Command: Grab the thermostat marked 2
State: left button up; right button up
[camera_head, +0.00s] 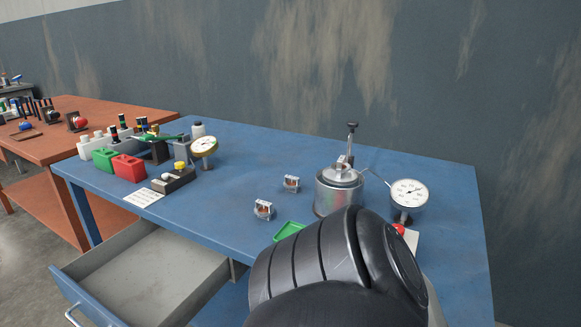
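Two small metal thermostats stand on the blue table (235,150). One thermostat (263,209) is nearer the front edge, and the other thermostat (291,183) is a little behind it and to the right. No number can be read on either at this size. A black link of my own arm covers the lower right part of the table. Neither of my grippers shows in the head view, and what lies behind the arm link is hidden.
A metal pot (338,192) with an upright black-topped rod stands right of the thermostats, beside a round dial gauge (408,194). A green tray (288,230) is partly behind my arm. Green and red boxes (129,167) stand left. An open drawer (150,270) juts out below.

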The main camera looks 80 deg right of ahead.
aim_at(340, 166)
jog(key=k, duration=0.7)
jog(key=z, duration=0.8)
